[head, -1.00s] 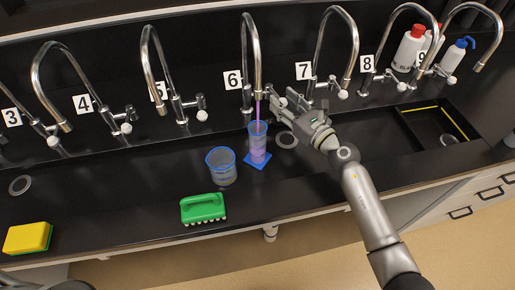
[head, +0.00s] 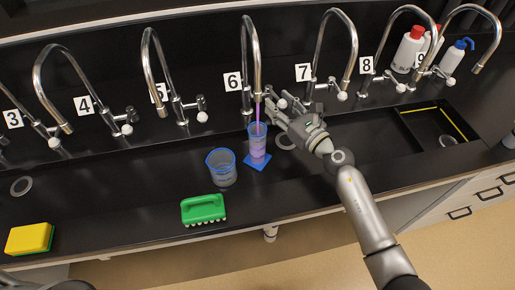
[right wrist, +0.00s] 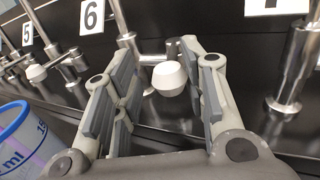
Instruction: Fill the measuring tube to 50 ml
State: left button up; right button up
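The measuring tube (head: 257,143), clear with a blue rim and blue foot, stands upright under tap 6 (head: 252,55). A thin purple stream (head: 258,112) runs from the spout into it, and purple liquid shows inside; I cannot read the level. The tube's blue rim and scale (right wrist: 22,135) also show at the left of the right wrist view. My right gripper (head: 272,108) is open beside the tap. In the right wrist view its fingers (right wrist: 158,65) stand either side of tap 6's white knob (right wrist: 170,79); contact is not clear. My left gripper is out of view.
A blue-rimmed beaker (head: 221,168) stands close left of the tube. A green brush (head: 203,209) and a yellow sponge (head: 29,238) lie near the front edge. Neighbouring taps flank tap 6, including tap 7 (head: 336,50). Bottles (head: 410,48) stand at the back right.

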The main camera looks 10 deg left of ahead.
jog(key=v, duration=0.7)
jog(key=shift+s+a+p, duration=0.25)
jog(key=shift+a+p, duration=0.1)
jog(key=shift+a, duration=0.05)
dwell(0.3)
dwell(0.4)
